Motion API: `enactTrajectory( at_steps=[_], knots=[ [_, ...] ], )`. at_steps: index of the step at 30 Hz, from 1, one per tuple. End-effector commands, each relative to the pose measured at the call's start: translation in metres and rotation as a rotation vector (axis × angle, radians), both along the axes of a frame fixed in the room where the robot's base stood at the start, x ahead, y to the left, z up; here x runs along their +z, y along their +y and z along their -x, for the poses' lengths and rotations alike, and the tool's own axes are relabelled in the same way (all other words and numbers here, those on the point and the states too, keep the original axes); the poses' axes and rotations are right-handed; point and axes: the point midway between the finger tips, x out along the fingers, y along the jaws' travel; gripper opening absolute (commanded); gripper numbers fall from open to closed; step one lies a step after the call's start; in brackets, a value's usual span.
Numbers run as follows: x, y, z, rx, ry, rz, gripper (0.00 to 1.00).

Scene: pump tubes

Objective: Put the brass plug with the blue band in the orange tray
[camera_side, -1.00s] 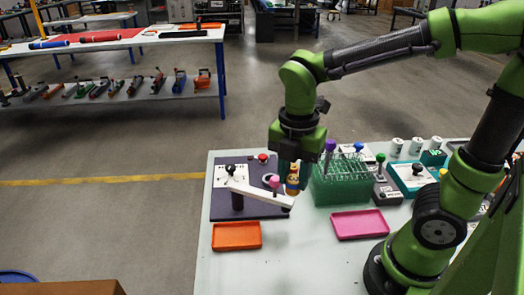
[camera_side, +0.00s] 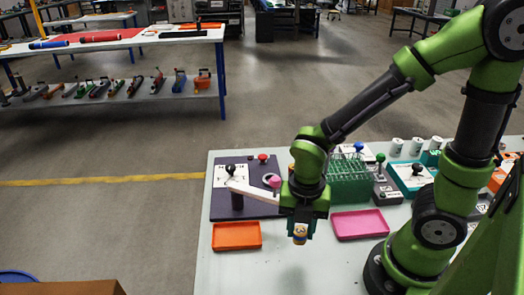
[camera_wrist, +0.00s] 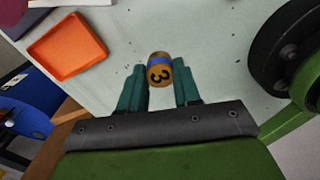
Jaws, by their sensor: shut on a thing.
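My gripper (camera_side: 300,222) is shut on the brass plug (camera_side: 300,235), which hangs below the fingertips above the table's front part. In the wrist view the plug (camera_wrist: 160,76) sits between the two teal fingers and shows a blue band and a dark number 3. The orange tray (camera_side: 237,236) lies empty on the table to the left of my gripper. It also shows in the wrist view (camera_wrist: 67,48) at the upper left. The plug is apart from the tray.
A pink tray (camera_side: 359,224) lies right of my gripper. Behind stand a green tube rack (camera_side: 349,185) and a dark plate (camera_side: 225,200) with a white lever arm (camera_side: 258,191) that reaches toward my gripper. The table (camera_side: 260,275) in front is clear.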

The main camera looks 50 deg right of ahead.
Motion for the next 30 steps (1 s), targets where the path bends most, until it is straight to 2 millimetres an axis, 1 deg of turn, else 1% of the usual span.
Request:
enactTrajectory(
  at_steps=[5,12,15,18,22,24,27,30],
  knots=[
    [-0.005,0.016,-0.039,0.003,0.0,-0.001,0.0],
    [-0.011,0.038,-0.099,0.001,-0.002,-0.001,0.0],
    [-0.013,0.045,-0.118,0.002,-0.002,0.0,0.0],
    [-0.014,0.049,-0.13,0.001,-0.001,0.0,0.0],
    [-0.014,0.052,-0.138,0.001,-0.002,0.0,0.0],
    [-0.016,0.055,-0.145,0.001,-0.001,0.0,0.0],
    [-0.035,0.054,-0.142,0.002,0.003,0.001,0.0],
    [-0.046,0.054,-0.143,0.001,0.0,0.001,0.0]
  ],
)
